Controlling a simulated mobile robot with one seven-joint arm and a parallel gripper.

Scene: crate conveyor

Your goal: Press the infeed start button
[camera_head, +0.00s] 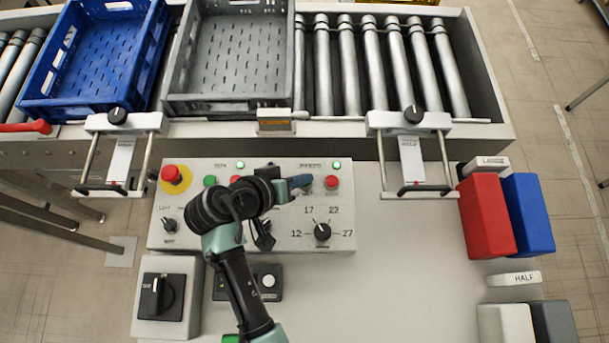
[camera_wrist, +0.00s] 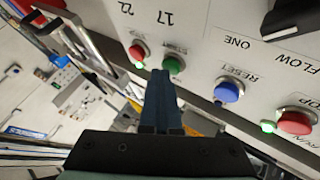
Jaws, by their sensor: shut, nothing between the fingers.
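My gripper (camera_head: 303,182) is shut and empty above the right part of the grey control panel (camera_head: 285,235). In the wrist view its fingertips (camera_wrist: 161,74) lie close beside a green button (camera_wrist: 173,65); I cannot tell whether they touch it. My gripper hides that button in the head view. A red button (camera_head: 332,182) sits just right of the fingertips and also shows in the wrist view (camera_wrist: 138,52). Another green button (camera_head: 210,181) is at the panel's left. The small labels are too blurred to tell which button is the infeed start.
A blue reset button (camera_wrist: 228,92) and a red stop button (camera_wrist: 297,122) are near the fingers. An emergency stop (camera_head: 171,174) and a dial (camera_head: 322,232) are on the panel. Blue (camera_head: 38,98) and grey (camera_head: 172,95) crates stand on the conveyor.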

